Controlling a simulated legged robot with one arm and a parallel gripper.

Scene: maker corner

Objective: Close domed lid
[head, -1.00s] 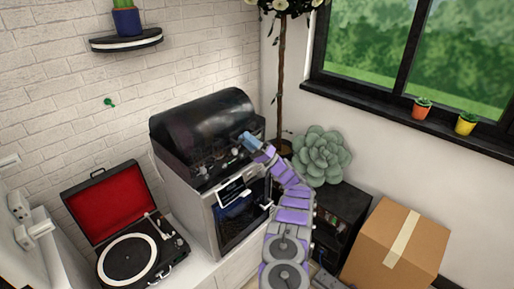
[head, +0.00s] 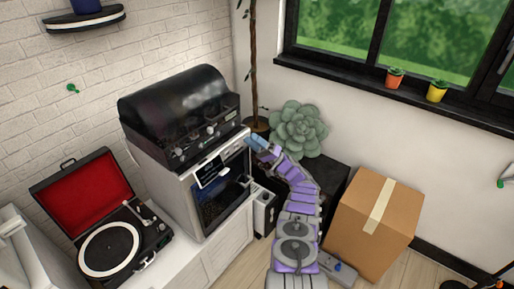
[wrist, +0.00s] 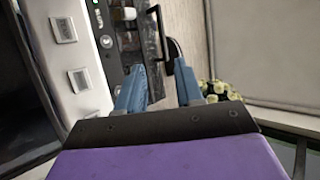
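The domed lid (head: 180,97) is dark, glossy and partly see-through. It sits on top of a grey and black machine (head: 178,185) left of centre in the head view. It looks lowered over the machine's top, but I cannot tell whether its front edge is fully seated. My gripper (head: 256,143) is at the machine's right side, apart from the lid and lower than its top. In the wrist view, its two blue fingers (wrist: 158,85) are spread with nothing between them. A black bar-like handle (wrist: 160,30) shows beyond the fingertips.
An open record player (head: 110,225) stands left of the machine on a white cabinet (head: 215,255). A succulent (head: 299,128) sits on a dark cabinet to the right. A cardboard box (head: 375,225) stands beyond my arm. A potted tree's trunk (head: 254,60) rises behind.

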